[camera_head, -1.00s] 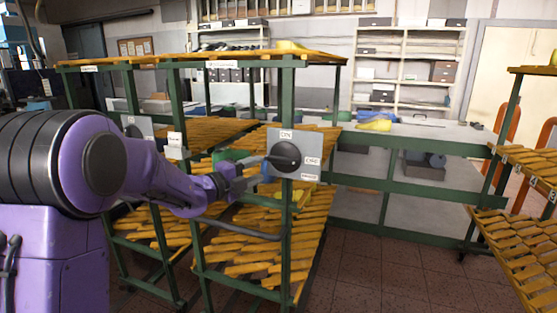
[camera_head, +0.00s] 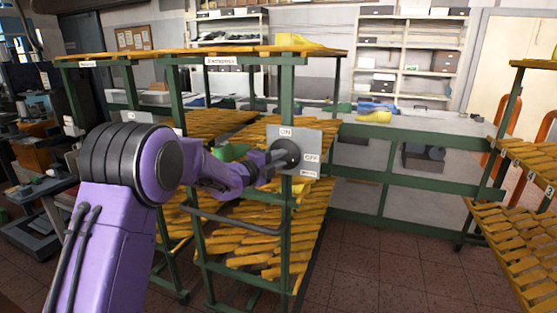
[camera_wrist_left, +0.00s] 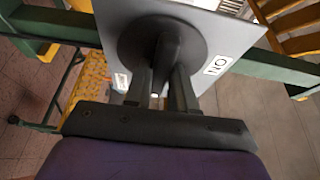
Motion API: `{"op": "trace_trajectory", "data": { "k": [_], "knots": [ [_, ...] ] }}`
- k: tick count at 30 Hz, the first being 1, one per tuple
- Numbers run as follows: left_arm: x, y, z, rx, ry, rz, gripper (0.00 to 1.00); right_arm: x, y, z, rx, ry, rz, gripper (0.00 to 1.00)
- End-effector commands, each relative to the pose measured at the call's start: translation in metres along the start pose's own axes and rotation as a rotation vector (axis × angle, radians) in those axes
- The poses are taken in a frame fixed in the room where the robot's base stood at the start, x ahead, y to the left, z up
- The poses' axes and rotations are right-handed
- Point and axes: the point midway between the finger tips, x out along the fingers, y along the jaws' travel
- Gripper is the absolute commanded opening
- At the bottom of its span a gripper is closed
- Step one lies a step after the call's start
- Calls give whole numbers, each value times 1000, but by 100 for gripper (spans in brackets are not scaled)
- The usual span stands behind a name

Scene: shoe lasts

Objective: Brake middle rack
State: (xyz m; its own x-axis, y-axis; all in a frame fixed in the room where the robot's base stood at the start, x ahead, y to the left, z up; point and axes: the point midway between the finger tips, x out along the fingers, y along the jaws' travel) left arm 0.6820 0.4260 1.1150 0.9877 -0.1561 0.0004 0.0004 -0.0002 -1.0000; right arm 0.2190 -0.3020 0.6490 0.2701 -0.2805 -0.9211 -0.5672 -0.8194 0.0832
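The middle rack (camera_head: 286,232) has a green frame and yellow slatted shelves. A grey brake plate (camera_head: 307,138) on its near post carries ON at the top and OFF at the right. A round black brake knob (camera_head: 285,153) sits on the plate, and it shows close up in the left wrist view (camera_wrist_left: 163,42). My left gripper (camera_head: 268,163) reaches the knob from the left. In the wrist view its two fingers (camera_wrist_left: 160,85) lie close on both sides of the knob's raised grip and appear to hold it. My right gripper is out of view.
A green rail (camera_head: 415,142) and a grey bench run behind the rack. Another slatted rack (camera_head: 518,232) stands at the right. Tiled floor (camera_head: 395,255) is free between the racks. A bent dark handle bar (camera_head: 235,221) is below my left forearm.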

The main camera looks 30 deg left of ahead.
Motion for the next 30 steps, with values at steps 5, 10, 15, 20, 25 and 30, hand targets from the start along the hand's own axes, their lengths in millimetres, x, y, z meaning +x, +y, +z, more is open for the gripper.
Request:
{"op": "trace_trajectory", "data": {
  "k": [5,10,15,20,25,30],
  "knots": [
    [0,1,0,-8,0,-3,0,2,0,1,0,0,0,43],
    [0,3,0,-52,0,-22,0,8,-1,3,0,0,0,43],
    [0,5,0,-146,0,-61,0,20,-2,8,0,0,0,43],
    [0,7,-1,-274,1,-115,0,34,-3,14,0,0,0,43],
    [0,8,-1,-425,1,-176,0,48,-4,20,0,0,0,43],
    [0,9,-2,-575,1,-237,0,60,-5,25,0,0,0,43]
  ]
}}
